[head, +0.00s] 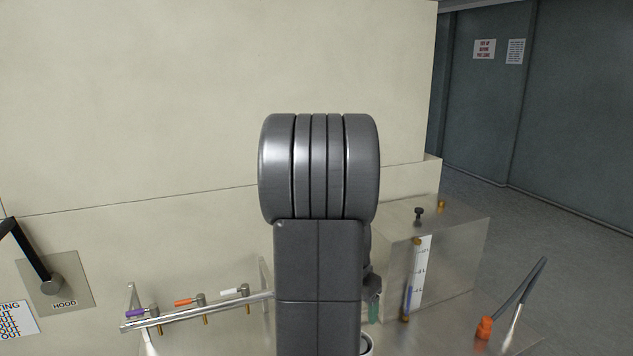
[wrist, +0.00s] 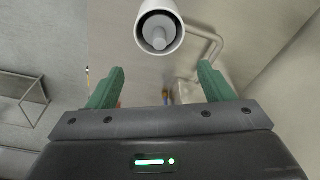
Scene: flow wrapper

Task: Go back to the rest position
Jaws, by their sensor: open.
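My gripper (wrist: 160,88) shows in the wrist view with its two green fingers spread wide apart and nothing between them. A white cylindrical part with a grey round centre (wrist: 158,30) shows beyond the fingertips at the top of the wrist view; I cannot tell how far off it is. In the head view my grey arm stands upright in the middle and hides much of what is behind it. A bit of green at the arm's right edge (head: 373,312) may be a finger of my gripper.
A metal rail (head: 195,312) with purple, orange and white valve handles runs left of my arm. A steel box (head: 455,250) with a level gauge (head: 418,275) stands to the right. A black hood lever (head: 30,255) is at far left. Open floor (head: 540,230) lies at the right.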

